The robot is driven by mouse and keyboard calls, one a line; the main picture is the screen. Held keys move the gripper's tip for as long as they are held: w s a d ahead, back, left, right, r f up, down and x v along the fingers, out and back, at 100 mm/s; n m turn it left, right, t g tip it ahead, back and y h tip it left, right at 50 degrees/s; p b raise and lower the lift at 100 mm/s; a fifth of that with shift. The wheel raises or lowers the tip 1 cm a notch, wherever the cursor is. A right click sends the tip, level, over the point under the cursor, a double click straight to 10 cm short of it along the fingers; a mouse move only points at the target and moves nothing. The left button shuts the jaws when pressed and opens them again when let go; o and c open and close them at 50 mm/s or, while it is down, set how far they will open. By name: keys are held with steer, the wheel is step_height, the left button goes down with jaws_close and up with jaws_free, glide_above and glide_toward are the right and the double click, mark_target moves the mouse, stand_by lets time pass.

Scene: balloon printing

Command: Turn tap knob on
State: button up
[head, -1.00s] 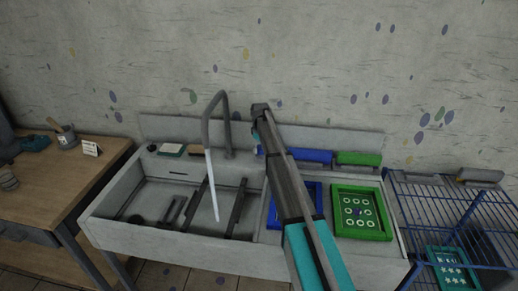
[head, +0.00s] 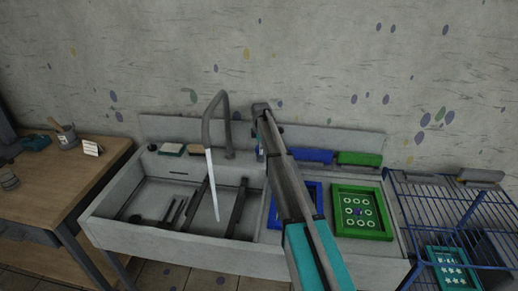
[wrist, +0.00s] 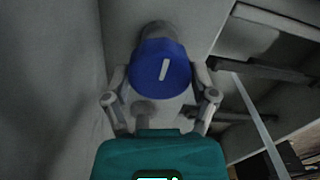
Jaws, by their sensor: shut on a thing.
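The tap knob (wrist: 161,66) is a round blue cap with a white mark, which tilts slightly right of upright in the wrist view. My gripper (wrist: 161,82) is shut on it, one finger on each side. The grey curved tap (head: 213,105) rises behind the sink (head: 150,240) in the head view. A pale water stream (head: 212,180) runs from its spout down into the left basin. In the head view my arm reaches over the right side of the sink to the back ledge, and the knob cannot be made out there.
A green-framed screen (head: 376,232) and a partly hidden blue frame (head: 273,212) lie on the sink's right side. Blue (head: 314,156) and green (head: 358,159) blocks stand behind them. A wooden table (head: 85,180) is at left, a blue wire rack (head: 480,215) at right.

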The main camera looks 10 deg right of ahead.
steer(key=shift+w+d+n, duration=0.2)
steer(key=shift+n, duration=0.1)
steer(key=o, duration=1)
steer(key=shift+a, duration=0.1)
steer(key=shift+s, duration=0.1)
